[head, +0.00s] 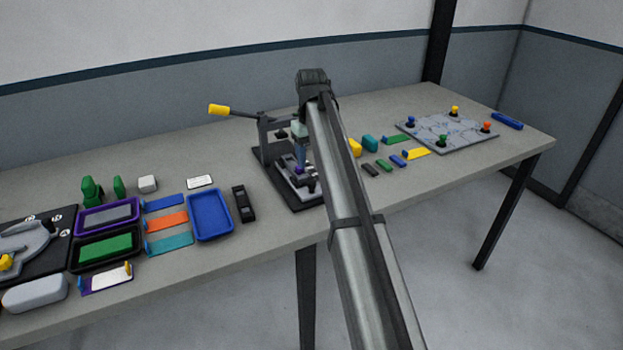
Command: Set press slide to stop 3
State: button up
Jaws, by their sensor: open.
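The press (264,142) stands on a dark base near the middle of the table, with a lever ending in a yellow handle (218,109) that reaches out to the left. A light grey press slide (294,192) with dark parts lies low on the base. My gripper (302,172) points down over the slide, beside the press column, with its jaws open. It is small here, and I cannot tell whether it touches the slide. My arm covers the right side of the press. The stop marks cannot be made out, so the slide's stop is unclear.
Left of the press are a blue tray (210,238), a black tool (243,204) and coloured strips (166,221). Right of my arm lie small coloured blocks (370,143) and a grey board (455,146) with coloured knobs. Bare table shows along the back.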

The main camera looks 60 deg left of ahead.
aim_at(312, 182)
notch_tip(312, 182, down, 8)
jog(key=shift+r, duration=0.2)
dwell(0.3)
